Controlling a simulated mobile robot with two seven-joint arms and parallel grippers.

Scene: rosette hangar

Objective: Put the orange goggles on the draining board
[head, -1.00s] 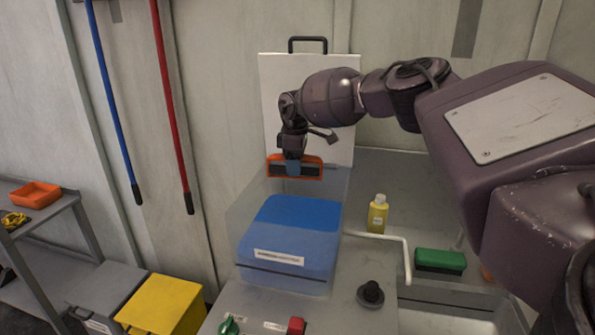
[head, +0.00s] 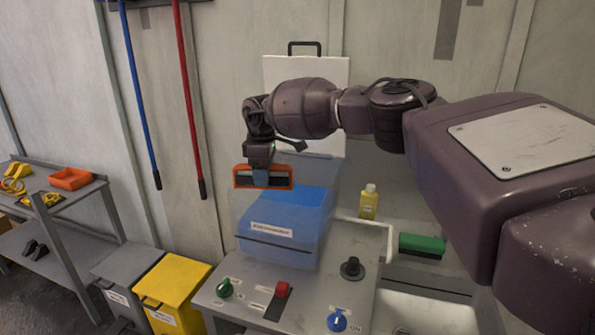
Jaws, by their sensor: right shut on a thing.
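The orange goggles (head: 286,170), with an orange frame and dark lens, hang in the air in the head view. My right gripper (head: 261,177) points down and is shut on the middle of them. They are in front of the wall, at the upper left of a clear blue hooded box (head: 285,225); I cannot tell whether they touch it. A pale sink basin (head: 425,315) shows at the lower right. I cannot clearly pick out the draining board; my right arm hides much of the area right of the sink. My left gripper is out of view.
A bench with knobs (head: 245,300) stands in front, with a white bent rail (head: 388,235) beside the sink. A yellow bottle (head: 368,205) and a green brush (head: 422,244) are behind the sink. Yellow bin (head: 175,288) and shelf with orange tray (head: 71,179) stand left.

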